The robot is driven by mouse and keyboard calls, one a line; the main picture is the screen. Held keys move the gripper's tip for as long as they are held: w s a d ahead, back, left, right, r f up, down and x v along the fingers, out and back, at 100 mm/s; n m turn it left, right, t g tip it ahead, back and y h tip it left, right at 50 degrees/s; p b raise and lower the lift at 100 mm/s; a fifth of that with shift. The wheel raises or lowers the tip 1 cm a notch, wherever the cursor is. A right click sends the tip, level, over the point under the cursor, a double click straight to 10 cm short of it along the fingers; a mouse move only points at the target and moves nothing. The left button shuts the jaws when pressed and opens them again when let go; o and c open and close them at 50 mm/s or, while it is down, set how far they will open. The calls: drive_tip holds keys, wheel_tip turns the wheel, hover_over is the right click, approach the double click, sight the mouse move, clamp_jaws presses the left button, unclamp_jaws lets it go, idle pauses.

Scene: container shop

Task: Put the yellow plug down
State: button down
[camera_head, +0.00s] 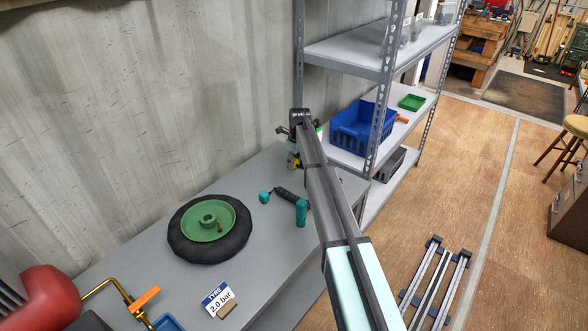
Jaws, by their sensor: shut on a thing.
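My arm reaches up from the bottom of the camera_head view to the far end of the grey workbench (262,178). My gripper (293,154) is at the end of it, mostly hidden by my own wrist and small in the picture. A small yellow thing, which looks like the yellow plug (293,162), shows at the fingers, and my gripper is shut on it. It is over the back right part of the bench. I cannot tell whether the plug touches the bench top.
A wheel with a green hub (208,219) lies on the bench. A teal tool with a black coiled hose (301,212) lies near my arm. A shelf rack with a blue crate (352,133) stands behind right.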

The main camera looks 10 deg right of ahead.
sight(294, 170)
drive_tip(key=shift+f+p, duration=0.6)
drive_tip(key=shift+f, duration=1.65)
drive_tip(key=shift+f, duration=0.3)
drive_tip(key=c, duration=0.8)
unclamp_jaws()
drive_tip(key=shift+r, duration=0.35)
drive_tip(key=r+b, duration=0.1)
drive_tip(key=r, duration=0.3)
drive_tip(key=r+b, duration=0.1)
drive_tip(key=r, duration=0.3)
drive_tip(key=s+d+r+b, duration=0.1)
drive_tip(key=r, duration=0.3)
drive_tip(key=shift+f, duration=0.1)
